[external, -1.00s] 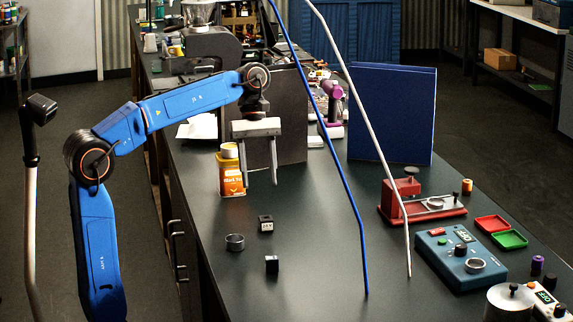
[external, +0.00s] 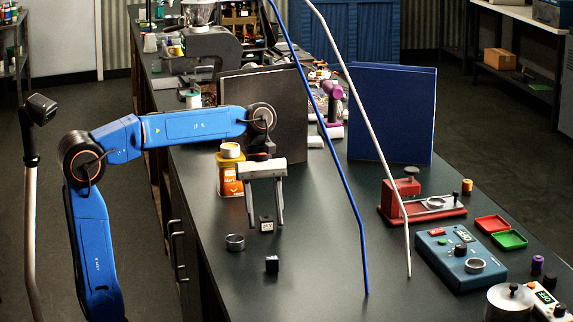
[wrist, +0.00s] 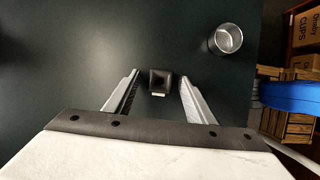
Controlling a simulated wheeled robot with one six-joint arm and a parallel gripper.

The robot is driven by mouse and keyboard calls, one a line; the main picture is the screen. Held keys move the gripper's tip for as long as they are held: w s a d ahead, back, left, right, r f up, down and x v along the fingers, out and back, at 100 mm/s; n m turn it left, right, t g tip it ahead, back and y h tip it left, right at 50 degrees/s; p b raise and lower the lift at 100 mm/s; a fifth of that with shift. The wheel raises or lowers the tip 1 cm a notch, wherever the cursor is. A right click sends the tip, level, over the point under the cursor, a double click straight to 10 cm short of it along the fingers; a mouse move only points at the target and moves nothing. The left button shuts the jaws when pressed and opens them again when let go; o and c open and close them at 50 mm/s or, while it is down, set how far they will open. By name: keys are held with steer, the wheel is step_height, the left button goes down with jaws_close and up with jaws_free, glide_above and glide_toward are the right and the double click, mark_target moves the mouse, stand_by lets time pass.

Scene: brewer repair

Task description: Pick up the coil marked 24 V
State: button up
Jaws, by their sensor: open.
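A small black coil (external: 266,225) with a pale marking on its front stands on the dark bench. It also shows in the wrist view (wrist: 161,78), with a small pale label at its lower edge. The marking is too small to read. A second small dark block (external: 272,264) stands nearer the front, and its marking cannot be read. My gripper (external: 266,222) is open and points down, its fingers on either side of the first coil. In the wrist view, the coil lies between the fingertips (wrist: 160,77), with gaps on both sides.
A metal ring-shaped cup (external: 235,242) stands left of the coils and in the wrist view (wrist: 228,38). An orange can (external: 232,178) stands behind my gripper. A red fixture (external: 425,208) and a blue meter box (external: 458,260) are at right. Bench between is clear.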

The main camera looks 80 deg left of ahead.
steer(key=c, duration=1.2)
